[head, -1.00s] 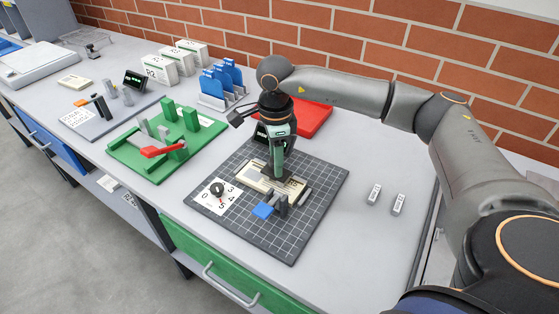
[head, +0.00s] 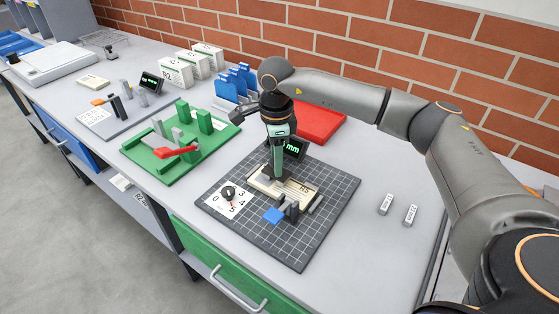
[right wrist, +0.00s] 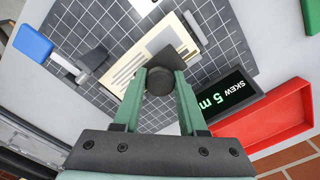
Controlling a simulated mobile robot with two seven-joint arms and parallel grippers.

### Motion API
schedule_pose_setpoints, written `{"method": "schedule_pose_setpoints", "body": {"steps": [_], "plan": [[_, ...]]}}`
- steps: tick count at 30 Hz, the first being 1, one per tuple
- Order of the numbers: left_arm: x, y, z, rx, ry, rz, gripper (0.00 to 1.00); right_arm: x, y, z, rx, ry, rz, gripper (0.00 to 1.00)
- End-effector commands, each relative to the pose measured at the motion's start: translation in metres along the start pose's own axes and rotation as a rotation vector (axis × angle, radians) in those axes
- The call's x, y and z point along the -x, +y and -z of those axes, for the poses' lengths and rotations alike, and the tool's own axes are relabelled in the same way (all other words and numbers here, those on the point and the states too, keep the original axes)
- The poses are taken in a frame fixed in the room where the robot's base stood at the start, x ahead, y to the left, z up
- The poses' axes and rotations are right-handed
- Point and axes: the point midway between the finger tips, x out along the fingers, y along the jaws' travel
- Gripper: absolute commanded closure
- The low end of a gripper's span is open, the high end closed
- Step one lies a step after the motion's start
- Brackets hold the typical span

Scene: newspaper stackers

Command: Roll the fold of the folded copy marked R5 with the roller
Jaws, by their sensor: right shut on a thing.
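The folded copy (head: 285,193), cream with printed lines and a mark that seems to read R5, lies on a dark gridded board (head: 300,245). It also shows in the right wrist view (right wrist: 128,73). My right gripper (head: 277,160) is shut on a dark tool (right wrist: 172,68) with a round grip and a flat, block-like end. The tool's end is over the copy's far-left part and hides it there; contact is hard to tell. I cannot tell whether this tool is the roller. My left gripper is out of view.
A blue-tabbed stop (head: 273,216) and a dial card (head: 228,198) sit on the board. A skew display (head: 293,148) and red tray (head: 320,122) stand behind. A green fixture (head: 180,150) is at left; two small grey blocks (head: 398,209) lie at right, with bare table around them.

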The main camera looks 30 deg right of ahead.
Motion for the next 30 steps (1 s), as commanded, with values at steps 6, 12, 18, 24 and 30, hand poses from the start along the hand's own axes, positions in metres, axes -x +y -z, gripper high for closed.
{"method": "schedule_pose_setpoints", "body": {"steps": [6,12,18,24,30], "plan": [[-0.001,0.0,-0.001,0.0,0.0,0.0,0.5,-0.001,-0.007,-0.008,0.0,0.0,0.0,1.0],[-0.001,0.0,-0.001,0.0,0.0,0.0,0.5,-0.001,-0.009,-0.009,0.0,0.0,0.0,1.0],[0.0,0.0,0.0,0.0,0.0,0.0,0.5,0.001,-0.009,-0.009,0.0,0.0,0.001,1.0],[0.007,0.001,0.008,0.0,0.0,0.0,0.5,0.016,-0.009,-0.009,0.0,-0.001,0.002,1.0],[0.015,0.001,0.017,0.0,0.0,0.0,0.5,0.033,-0.009,-0.009,0.0,-0.002,0.002,1.0]]}}
